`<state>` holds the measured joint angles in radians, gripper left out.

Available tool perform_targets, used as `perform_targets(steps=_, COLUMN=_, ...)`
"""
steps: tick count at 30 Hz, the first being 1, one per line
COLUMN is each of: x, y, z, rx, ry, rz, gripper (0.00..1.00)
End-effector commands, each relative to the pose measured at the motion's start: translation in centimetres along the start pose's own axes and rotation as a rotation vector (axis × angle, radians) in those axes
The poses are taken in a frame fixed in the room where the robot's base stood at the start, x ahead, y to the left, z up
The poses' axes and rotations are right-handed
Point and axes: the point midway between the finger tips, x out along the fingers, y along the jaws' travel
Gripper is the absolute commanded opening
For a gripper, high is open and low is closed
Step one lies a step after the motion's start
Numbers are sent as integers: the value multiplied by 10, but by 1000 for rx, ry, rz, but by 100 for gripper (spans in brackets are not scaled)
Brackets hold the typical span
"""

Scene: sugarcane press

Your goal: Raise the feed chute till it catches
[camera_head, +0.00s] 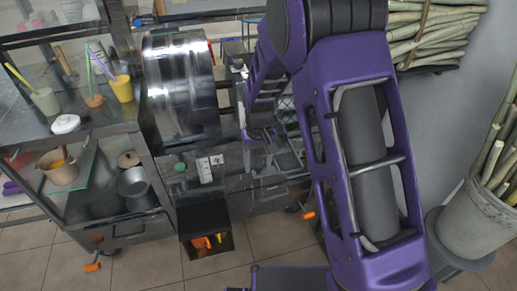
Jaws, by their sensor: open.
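The sugarcane press has a large shiny metal drum (181,90) in the middle of the head view. To the drum's right are grey metal parts low beside the press, among them what looks like the feed chute (285,162); its outline is hard to make out. My purple arm bends over from the right and reaches down there. My gripper (270,165) is at the arm's far end, open, close to these grey parts. It is small and partly blended with them, so I cannot tell whether it touches the chute. No catch is clearly visible.
Left is a glass-and-metal counter (98,128) with cups and pots. A black open bin (205,217) with orange items sits below the press. Cane stalks lie on a rack (432,35) and stand in a grey bucket (483,220) at right. Tiled floor (150,262) is mostly clear in front.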

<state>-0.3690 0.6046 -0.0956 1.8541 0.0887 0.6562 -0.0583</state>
Motion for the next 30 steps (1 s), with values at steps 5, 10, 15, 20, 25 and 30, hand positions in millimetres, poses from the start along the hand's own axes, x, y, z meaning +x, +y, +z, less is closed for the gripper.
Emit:
perform_targets(steps=5, x=-30, y=0, z=-1, rx=0, ry=5, rz=-1, gripper=65)
perform_targets(steps=10, x=-72, y=0, z=-2, rx=-1, ry=7, rz=0, gripper=65)
perform_targets(steps=15, x=-113, y=0, z=-1, rx=1, ry=6, rz=0, gripper=65)
perform_targets(steps=20, x=-144, y=0, z=-1, rx=-1, ry=4, rz=0, gripper=65)
perform_targets(steps=25, x=-164, y=0, z=0, rx=-1, ry=2, rz=0, gripper=65)
perform_targets(steps=30, x=-170, y=0, z=0, rx=0, ry=0, rz=0, gripper=65)
